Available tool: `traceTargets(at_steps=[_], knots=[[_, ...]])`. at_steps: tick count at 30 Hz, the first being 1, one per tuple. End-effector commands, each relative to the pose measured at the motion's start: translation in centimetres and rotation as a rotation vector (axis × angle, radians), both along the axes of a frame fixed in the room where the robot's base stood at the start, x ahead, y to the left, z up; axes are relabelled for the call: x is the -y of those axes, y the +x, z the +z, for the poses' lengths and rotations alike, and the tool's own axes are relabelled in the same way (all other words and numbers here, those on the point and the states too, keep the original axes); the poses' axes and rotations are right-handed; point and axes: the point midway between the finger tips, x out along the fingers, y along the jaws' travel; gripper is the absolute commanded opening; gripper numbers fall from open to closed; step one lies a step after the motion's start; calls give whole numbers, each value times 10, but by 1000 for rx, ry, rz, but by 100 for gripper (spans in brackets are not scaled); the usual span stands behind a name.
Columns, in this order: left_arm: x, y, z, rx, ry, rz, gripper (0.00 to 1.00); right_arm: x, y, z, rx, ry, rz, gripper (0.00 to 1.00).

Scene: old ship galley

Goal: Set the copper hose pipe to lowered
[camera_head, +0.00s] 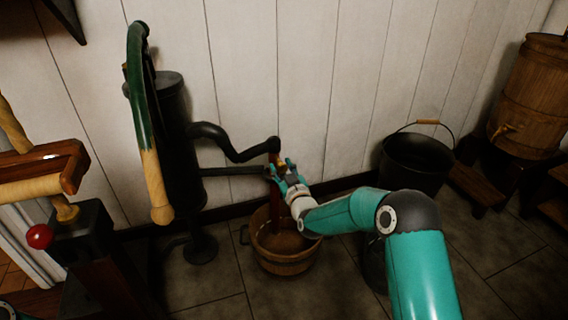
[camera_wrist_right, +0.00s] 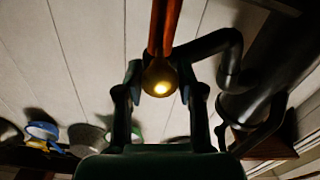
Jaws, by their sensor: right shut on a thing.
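The copper hose pipe (camera_head: 273,158) is a reddish upright length below the end of the black pump spout (camera_head: 225,148), over the wooden bucket. In the right wrist view the pipe (camera_wrist_right: 163,28) runs up from a round brass knob (camera_wrist_right: 160,77). My right gripper (camera_head: 279,172) is at this knob, and in the right wrist view its fingers (camera_wrist_right: 160,88) are shut on the knob from both sides. The gripper partly hides the pipe in the head view. My left gripper is not in view.
A wooden bucket (camera_head: 285,267) stands on the floor below. The black pump (camera_head: 182,150) with its green and wooden curved handle (camera_head: 142,110) is to the left. A black bucket (camera_head: 415,160) and a barrel (camera_head: 530,95) stand to the right, against the white plank wall.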

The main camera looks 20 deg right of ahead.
Motion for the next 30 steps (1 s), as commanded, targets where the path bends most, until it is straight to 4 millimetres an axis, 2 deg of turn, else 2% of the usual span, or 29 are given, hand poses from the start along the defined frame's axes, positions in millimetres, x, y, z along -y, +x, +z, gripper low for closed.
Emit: traceTargets(at_steps=[1, 3, 10, 16, 28, 29, 30], knots=[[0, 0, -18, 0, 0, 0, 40, -1, 0, -27, -5, 1, 1, 0], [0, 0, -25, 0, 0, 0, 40, 0, 0, -45, -5, 1, 1, 0], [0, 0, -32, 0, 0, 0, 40, -1, 0, -87, -4, 0, 1, 0], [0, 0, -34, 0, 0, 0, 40, -1, 0, -103, -3, -1, 1, 0], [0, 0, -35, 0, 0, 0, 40, -1, 0, -107, -7, 0, 3, 0], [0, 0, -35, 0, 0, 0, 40, -1, -1, -108, -8, 0, 3, 41], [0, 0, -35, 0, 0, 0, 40, -1, -1, -108, -8, 0, 3, 47]])
